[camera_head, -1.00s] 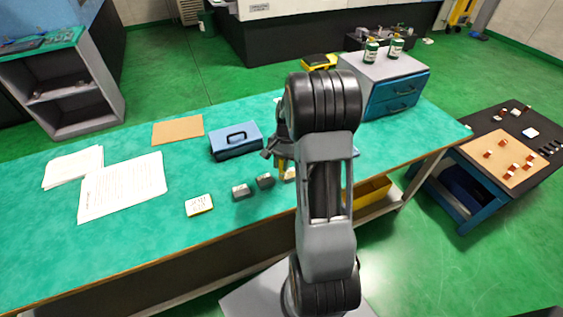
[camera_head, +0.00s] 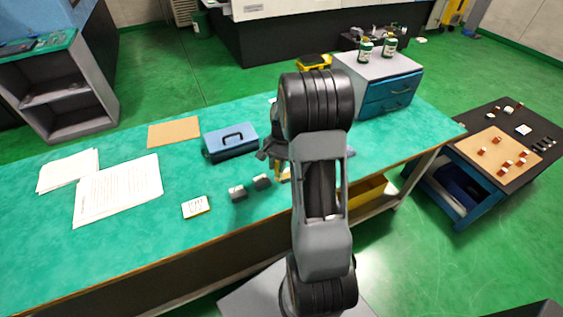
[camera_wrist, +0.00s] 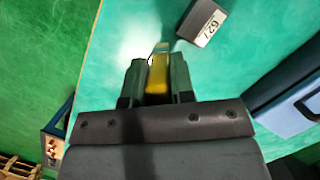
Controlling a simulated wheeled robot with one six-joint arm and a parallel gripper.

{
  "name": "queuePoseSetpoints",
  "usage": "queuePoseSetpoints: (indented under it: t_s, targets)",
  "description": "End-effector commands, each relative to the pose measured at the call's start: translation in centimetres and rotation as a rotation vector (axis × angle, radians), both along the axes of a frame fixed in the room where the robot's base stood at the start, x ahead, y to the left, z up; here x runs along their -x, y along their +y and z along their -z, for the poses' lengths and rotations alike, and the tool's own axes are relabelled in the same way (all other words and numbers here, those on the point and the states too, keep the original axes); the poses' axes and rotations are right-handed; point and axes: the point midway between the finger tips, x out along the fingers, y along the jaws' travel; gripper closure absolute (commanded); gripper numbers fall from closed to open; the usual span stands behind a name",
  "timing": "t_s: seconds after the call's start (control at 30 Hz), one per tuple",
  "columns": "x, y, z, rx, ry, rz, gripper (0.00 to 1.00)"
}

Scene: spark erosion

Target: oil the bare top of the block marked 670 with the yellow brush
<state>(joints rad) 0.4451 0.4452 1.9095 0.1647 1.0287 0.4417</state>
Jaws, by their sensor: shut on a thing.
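My gripper (camera_wrist: 155,84) is shut on the yellow brush (camera_wrist: 158,76), whose pale tip points away from the jaws in the wrist view. A dark block with a white label reading 627 (camera_wrist: 203,21) lies just ahead and to the right of the brush tip, apart from it. In the head view, two small dark blocks (camera_head: 238,194) (camera_head: 262,182) stand on the green bench (camera_head: 120,245), left of my arm. Their markings are too small to read there, so I cannot tell which is 670. My gripper (camera_head: 276,158) is partly hidden behind my arm.
A white card with a yellow edge (camera_head: 196,207) lies left of the blocks. A blue toolbox (camera_head: 230,142), brown board (camera_head: 174,132) and papers (camera_head: 118,190) lie farther away. A blue drawer unit (camera_head: 388,95) carries green bottles (camera_head: 365,50). Open bench lies around the card.

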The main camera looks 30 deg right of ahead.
Motion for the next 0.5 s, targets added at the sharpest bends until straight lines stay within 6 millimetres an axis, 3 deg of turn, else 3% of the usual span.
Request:
queuePoseSetpoints:
  t_s: [0.03,0.07,0.5]
  targets:
    - [-0.1,0.0,-1.9,0.002,-0.004,0.000,1.00]
    - [0.0,0.0,-2.3,0.002,-0.003,-0.001,1.00]
    - [-0.1,0.2,-6.1,0.001,-0.001,-0.007,1.00]
